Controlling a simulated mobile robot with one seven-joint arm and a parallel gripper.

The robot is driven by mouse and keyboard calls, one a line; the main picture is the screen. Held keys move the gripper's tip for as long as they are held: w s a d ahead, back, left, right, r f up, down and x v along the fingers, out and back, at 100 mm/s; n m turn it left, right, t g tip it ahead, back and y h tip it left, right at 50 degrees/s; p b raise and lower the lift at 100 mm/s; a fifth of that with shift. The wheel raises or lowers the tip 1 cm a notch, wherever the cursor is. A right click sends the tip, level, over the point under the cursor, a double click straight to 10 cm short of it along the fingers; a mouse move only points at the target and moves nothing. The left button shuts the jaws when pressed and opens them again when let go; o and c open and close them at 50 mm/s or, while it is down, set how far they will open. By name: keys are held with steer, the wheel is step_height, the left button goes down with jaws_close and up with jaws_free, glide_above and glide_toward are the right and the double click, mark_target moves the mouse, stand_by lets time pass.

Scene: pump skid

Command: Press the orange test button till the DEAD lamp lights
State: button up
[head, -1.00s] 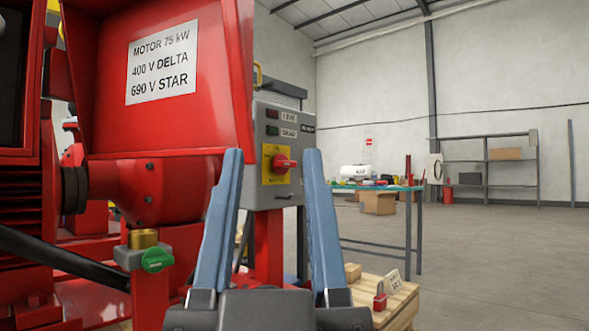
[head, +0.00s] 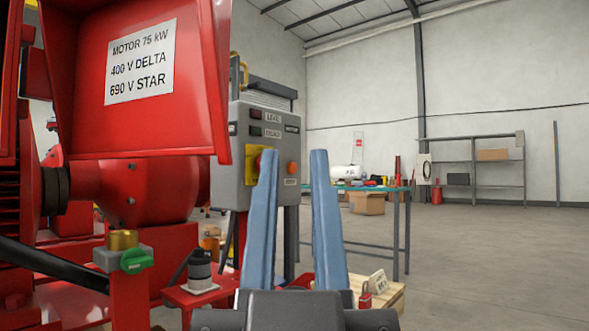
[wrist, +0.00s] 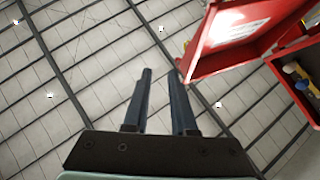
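The grey control box (head: 242,190) stands on a post at the middle of the head view. The orange test button (head: 292,167) is on its right-hand part and shows between my finger tips. The LIVE lamp (head: 256,114) is dark red and the DEAD lamp (head: 256,131) dark green; both look unlit. My gripper (head: 291,158) is open and empty, fingers pointing up, in front of the box; I cannot tell the distance. The wrist view shows both fingers (wrist: 160,75) apart against the ceiling.
A red motor housing (head: 190,115) fills the left and hangs near the box. A green valve handle (head: 134,260) and a dark knob (head: 201,268) are low left.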

jaws_close()
stand_by(1.4)
